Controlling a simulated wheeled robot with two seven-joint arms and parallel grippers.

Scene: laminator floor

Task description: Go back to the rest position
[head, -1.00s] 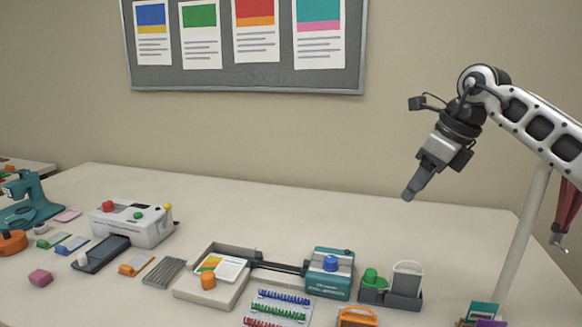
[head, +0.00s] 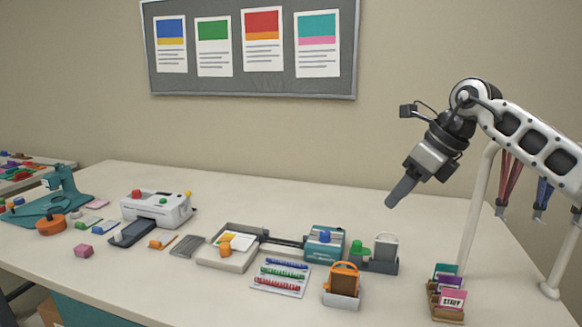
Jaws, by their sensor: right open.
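My right gripper (head: 403,191) is in the head view, raised above the right part of the table (head: 420,233) and pointing down to the left. Its fingers are seen edge-on, open with nothing visible between them. It is apart from everything on the table. My left gripper is not in view.
Below my right gripper are a teal laminator-like unit (head: 325,243), a dark holder (head: 384,266), an orange-handled item in a white box (head: 342,285) and a card rack (head: 449,298). A white machine (head: 157,208) stands left. A white post (head: 476,210) rises on the right.

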